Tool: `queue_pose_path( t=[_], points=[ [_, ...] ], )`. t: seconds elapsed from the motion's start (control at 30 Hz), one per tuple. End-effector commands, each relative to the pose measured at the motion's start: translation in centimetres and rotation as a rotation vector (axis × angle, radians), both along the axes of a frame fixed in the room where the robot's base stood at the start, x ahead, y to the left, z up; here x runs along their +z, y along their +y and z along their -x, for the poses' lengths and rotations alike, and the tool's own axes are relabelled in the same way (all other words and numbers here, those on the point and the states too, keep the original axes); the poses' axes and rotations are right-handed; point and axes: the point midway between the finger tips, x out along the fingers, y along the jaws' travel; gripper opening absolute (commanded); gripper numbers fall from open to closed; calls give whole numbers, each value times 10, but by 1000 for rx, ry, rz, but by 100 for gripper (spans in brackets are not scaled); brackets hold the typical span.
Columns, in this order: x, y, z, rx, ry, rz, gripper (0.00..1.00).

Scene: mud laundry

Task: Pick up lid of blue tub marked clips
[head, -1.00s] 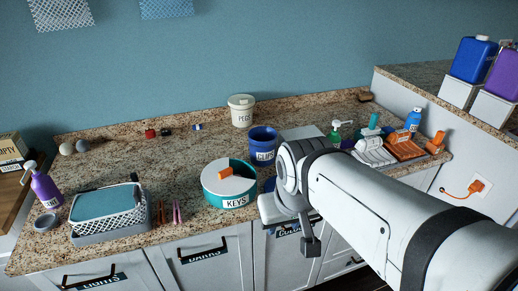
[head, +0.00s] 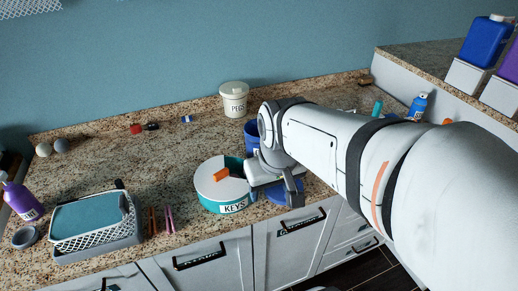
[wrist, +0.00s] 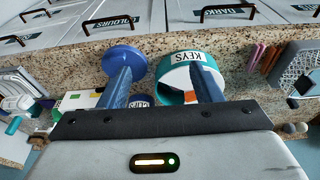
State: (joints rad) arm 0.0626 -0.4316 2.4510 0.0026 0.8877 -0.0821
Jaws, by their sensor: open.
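The blue tub marked clips (head: 251,138) stands on the counter, partly hidden behind my arm in the head view; its labelled top also shows in the wrist view (wrist: 141,100). A round blue lid (head: 280,197) lies on the counter near the front edge, right of the keys tub; it is a blue disc in the wrist view (wrist: 125,56). My gripper (head: 291,190) is open and empty by the lid. In the wrist view (wrist: 160,70) one finger overlaps the lid and the other overlaps the keys tub. I cannot tell whether either touches.
The round teal-and-white keys tub (head: 222,190), with an orange piece on top, stands close left of the lid. A white pegs tub (head: 234,98) is behind. The counter's middle left is free.

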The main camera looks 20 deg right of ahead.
Motion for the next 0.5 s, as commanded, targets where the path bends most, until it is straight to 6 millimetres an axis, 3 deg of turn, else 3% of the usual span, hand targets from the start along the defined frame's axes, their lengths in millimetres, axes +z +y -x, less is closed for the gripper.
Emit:
queue_pose_path(
  t=[0.1, 0.3, 0.5],
  points=[
    [-16, -24, -30, -5, 69, 7, 58],
    [-52, -68, -70, 9, 165, 6, 58],
    [-82, -99, -89, 21, 222, -6, 58]
  ],
)
